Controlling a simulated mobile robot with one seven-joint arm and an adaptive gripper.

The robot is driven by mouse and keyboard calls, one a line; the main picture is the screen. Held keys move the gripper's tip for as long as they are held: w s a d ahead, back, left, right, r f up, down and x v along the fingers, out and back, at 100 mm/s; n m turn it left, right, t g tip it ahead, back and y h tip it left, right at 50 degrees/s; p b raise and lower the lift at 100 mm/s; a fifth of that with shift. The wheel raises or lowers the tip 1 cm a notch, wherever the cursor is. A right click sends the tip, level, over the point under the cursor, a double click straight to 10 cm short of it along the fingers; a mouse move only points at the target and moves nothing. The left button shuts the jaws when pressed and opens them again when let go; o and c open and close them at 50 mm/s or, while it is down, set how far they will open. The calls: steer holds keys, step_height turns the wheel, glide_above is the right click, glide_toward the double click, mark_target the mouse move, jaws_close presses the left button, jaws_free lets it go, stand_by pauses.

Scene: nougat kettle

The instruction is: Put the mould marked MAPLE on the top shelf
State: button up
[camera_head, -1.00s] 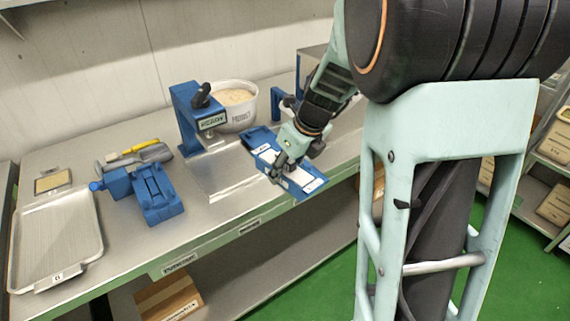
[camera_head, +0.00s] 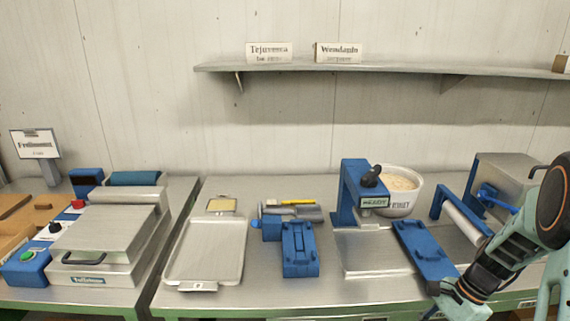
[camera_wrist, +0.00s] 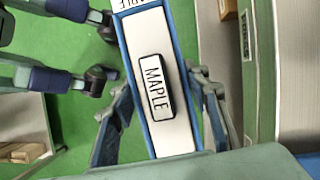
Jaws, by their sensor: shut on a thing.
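The mould marked MAPLE (camera_wrist: 182,45) fills the middle of the wrist view. It is a long blue-edged piece with a white face and a black-rimmed label reading MAPLE. My gripper (camera_wrist: 163,95) is shut on it, one finger on each side. Green floor shows beyond the mould. In the head view my gripper (camera_head: 445,292) is at the lower right, at the bench's front edge.
The shelf's middle, right of the signs, is bare. A box (camera_head: 561,64) sits at its right end.

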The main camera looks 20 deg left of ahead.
steer(key=s+f+n+g+h, duration=0.2)
steer(key=s+f+n+h, duration=0.2)
steer(key=f+n, duration=0.65)
step_height(320, 180, up, 8)
steer(key=n+p, duration=0.1)
steer(key=p, duration=0.5)
steer(key=shift+a+f, duration=0.15)
steer(key=shift+f, duration=0.1)
